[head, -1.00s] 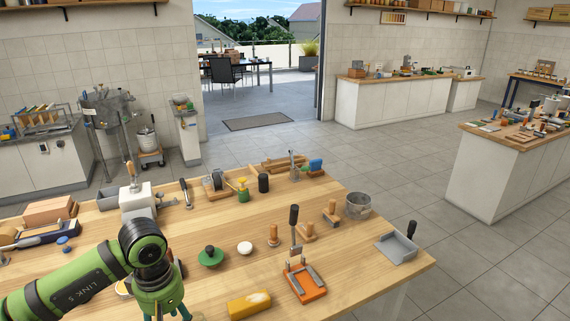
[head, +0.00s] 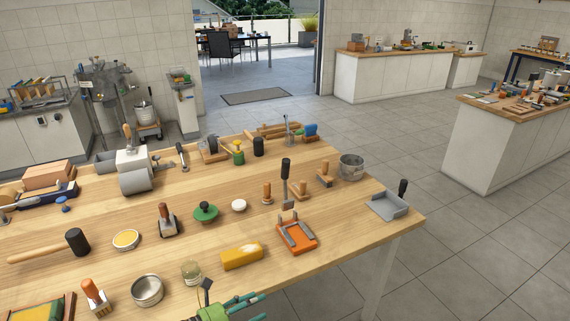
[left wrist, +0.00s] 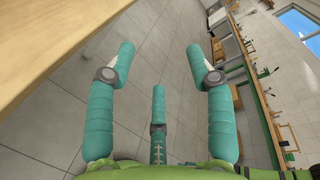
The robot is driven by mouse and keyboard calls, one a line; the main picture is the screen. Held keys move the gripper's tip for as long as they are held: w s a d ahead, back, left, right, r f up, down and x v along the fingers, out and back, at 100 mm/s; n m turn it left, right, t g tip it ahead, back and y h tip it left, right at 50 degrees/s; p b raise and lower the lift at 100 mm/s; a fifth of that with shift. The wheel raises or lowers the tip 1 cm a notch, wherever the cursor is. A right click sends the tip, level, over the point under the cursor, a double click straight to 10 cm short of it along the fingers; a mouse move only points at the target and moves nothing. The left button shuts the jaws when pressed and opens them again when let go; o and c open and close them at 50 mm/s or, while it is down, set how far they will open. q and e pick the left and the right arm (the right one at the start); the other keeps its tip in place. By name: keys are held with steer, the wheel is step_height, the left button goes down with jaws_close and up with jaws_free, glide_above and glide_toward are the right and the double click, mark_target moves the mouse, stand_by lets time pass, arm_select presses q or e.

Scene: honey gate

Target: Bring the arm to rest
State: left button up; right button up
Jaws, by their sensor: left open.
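My left gripper (head: 252,300) shows at the bottom edge of the head view, with green body and teal fingers pointing right. It is low, in front of the near edge of the wooden workbench (head: 340,205). In the left wrist view, the open gripper (left wrist: 160,58) has its teal fingers spread wide, nothing between them, and grey floor tiles behind. The bench edge (left wrist: 50,45) runs along the upper left there, apart from the fingers. Most of my left arm is out of the head view. My right gripper is not in view.
On the bench, a yellow block (head: 242,256), a glass jar (head: 191,271) and a metal bowl (head: 147,290) lie closest to the gripper. An orange frame (head: 296,236) and a grey dustpan (head: 388,206) are farther right. The floor (head: 450,270) right of the bench is clear.

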arm_select(q)
steer(key=s+a+f+n+y+b, duration=0.1)
steer(key=s+a+f+n+y, duration=0.25)
steer(key=f+n, duration=0.45)
steer(key=s+a+f+n+y, duration=0.3)
steer(key=s+a+f+n, duration=0.2)
steer(key=f, duration=0.5)
steer(key=s+a+f+n+y+b, duration=0.1)
steer(key=s+a+f+n+y, duration=0.35)
steer(key=f+n, duration=0.35)
steer(key=s+f+n+g, duration=0.2)
steer(key=s+f, duration=0.3)
steer(key=s, duration=0.5)
steer(key=s+a+f+n+g+y+b, duration=0.1)
steer(key=s+f+n+g, duration=0.2)
steer(key=s, duration=0.8)
steer(key=s+f+n+g+y, duration=0.1)
steer(key=s+f+n+g, duration=0.2)
steer(key=s+f, duration=0.4)
steer(key=s+n, duration=0.1)
steer(key=s, duration=0.3)
steer(key=shift+a+b, duration=0.2)
steer(key=shift+b, duration=0.2)
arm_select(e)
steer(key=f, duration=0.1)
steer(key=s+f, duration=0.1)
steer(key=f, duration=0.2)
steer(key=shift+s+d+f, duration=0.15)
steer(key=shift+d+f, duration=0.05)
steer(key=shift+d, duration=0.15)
